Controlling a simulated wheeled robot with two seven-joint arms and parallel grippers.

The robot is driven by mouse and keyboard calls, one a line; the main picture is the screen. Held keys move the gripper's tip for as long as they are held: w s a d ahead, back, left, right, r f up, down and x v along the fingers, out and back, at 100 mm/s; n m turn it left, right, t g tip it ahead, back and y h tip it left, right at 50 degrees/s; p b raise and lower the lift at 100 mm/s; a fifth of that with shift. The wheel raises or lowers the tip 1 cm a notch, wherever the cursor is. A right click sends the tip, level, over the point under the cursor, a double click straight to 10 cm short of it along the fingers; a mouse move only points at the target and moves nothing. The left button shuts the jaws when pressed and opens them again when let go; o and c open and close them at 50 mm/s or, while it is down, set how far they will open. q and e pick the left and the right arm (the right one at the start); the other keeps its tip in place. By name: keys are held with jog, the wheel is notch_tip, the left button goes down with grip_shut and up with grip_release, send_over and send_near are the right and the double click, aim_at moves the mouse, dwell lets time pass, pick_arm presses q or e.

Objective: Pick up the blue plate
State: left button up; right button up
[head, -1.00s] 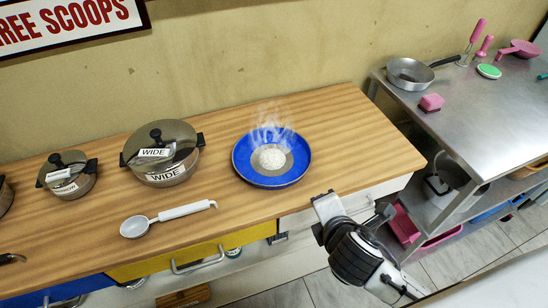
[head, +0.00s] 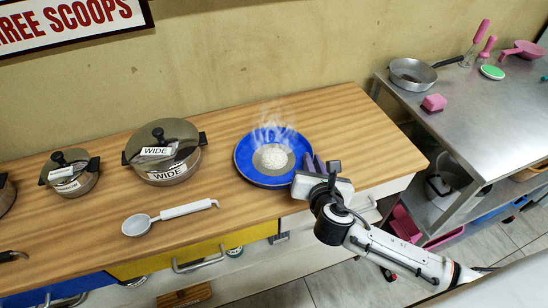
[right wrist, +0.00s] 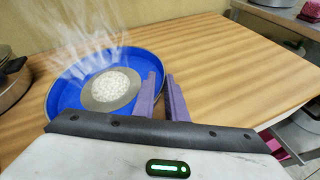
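The blue plate (head: 244,160) sits on the wooden counter, with a grey centre holding a white, grainy steaming heap (head: 273,158). It also shows in the right wrist view (right wrist: 68,97). My right gripper (head: 313,163) is at the plate's right edge in the head view. Its two purple fingers (right wrist: 163,88) are apart. In the right wrist view the left finger overlaps the plate's right rim and the right finger is over the wood outside it. I cannot tell whether they touch the rim. My left gripper is in no view.
The counter right of the plate is clear. A metal table (head: 470,120) with a pan (head: 411,73) and pink items stands at the right.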

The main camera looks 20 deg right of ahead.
jog(key=shift+x, duration=1.55)
jog(key=shift+c, duration=0.5)
grip_shut()
jog(key=shift+r, duration=0.1)
